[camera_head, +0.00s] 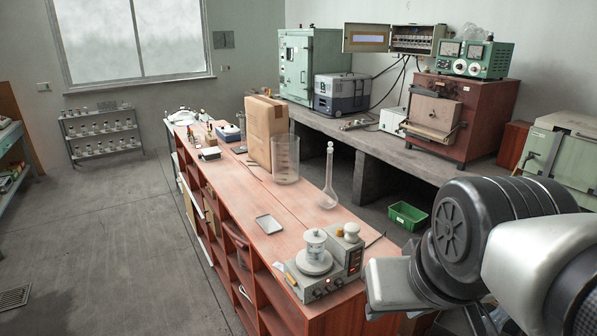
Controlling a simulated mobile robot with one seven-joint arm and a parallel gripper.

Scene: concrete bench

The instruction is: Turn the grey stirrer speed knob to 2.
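A small grey stirrer (299,287) stands at the near right end of the red-brown bench (232,203). A round white plate (312,264) sits on it with a white lidded piece on top. Several small round knobs (318,292) show along its front edge. They are too small for me to tell which is the grey speed knob or what number it points to. My arm (455,235) fills the right side, close to the stirrer's right. No gripper fingertips can be made out, and nothing held is visible.
A grey unit with a lit red display (354,262) stands right beside the stirrer.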

